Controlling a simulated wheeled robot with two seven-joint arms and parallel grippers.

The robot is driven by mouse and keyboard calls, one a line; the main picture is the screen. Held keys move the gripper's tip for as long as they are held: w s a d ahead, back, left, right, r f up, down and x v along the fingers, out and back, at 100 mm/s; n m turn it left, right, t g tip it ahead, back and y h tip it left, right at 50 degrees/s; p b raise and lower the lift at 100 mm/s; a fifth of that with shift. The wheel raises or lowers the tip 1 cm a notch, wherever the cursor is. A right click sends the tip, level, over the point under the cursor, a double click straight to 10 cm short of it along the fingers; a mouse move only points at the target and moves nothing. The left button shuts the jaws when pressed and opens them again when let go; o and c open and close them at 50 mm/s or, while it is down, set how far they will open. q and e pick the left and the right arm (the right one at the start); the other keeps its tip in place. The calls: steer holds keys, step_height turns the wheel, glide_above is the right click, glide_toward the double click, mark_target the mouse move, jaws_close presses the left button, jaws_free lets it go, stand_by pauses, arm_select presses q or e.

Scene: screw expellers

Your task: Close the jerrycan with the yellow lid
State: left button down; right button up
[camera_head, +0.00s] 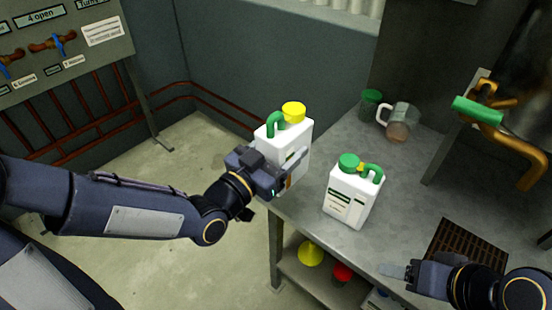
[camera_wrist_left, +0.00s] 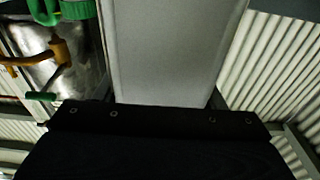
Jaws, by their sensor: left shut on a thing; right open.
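My left gripper (camera_head: 288,178) is shut on this jerrycan's lower body. In the left wrist view a pale flat side of the jerrycan (camera_wrist_left: 175,45) fills the middle, in front of the gripper. A second white jerrycan (camera_head: 350,198) with a green lid (camera_head: 349,160) and green handle stands on the table to the right. My right gripper (camera_head: 395,270) is open and empty over the table's front right.
The grey metal table (camera_head: 315,218) has bare room around the second jerrycan. A glass jug (camera_head: 400,122) and a green-lidded jar (camera_head: 370,103) stand at the back. A brown grate (camera_head: 468,247) lies right. A yellow funnel (camera_head: 311,253) is on the shelf below.

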arm_select(q)
steer(key=w, duration=0.1)
steer(key=w+d+f, duration=0.1)
steer(key=w, duration=0.1)
steer(key=shift+w+d+f, duration=0.25)
steer(key=shift+w, duration=0.05)
steer(key=w+d+f+b, duration=0.1)
steer(key=w+f, duration=0.3)
steer(key=f, duration=0.1)
steer(key=shift+d, duration=0.25)
steer(key=f, duration=0.3)
steer(key=shift+w+d+f, duration=0.1)
steer(key=shift+w+f, duration=0.15)
steer(key=shift+f, duration=0.15)
steer(key=shift+f+b, duration=0.1)
steer(key=shift+b, duration=0.2)
steer(key=shift+f, duration=0.1)
steer(key=shift+c, duration=1.6)
jaws_free()
steer(key=shift+f, duration=0.1)
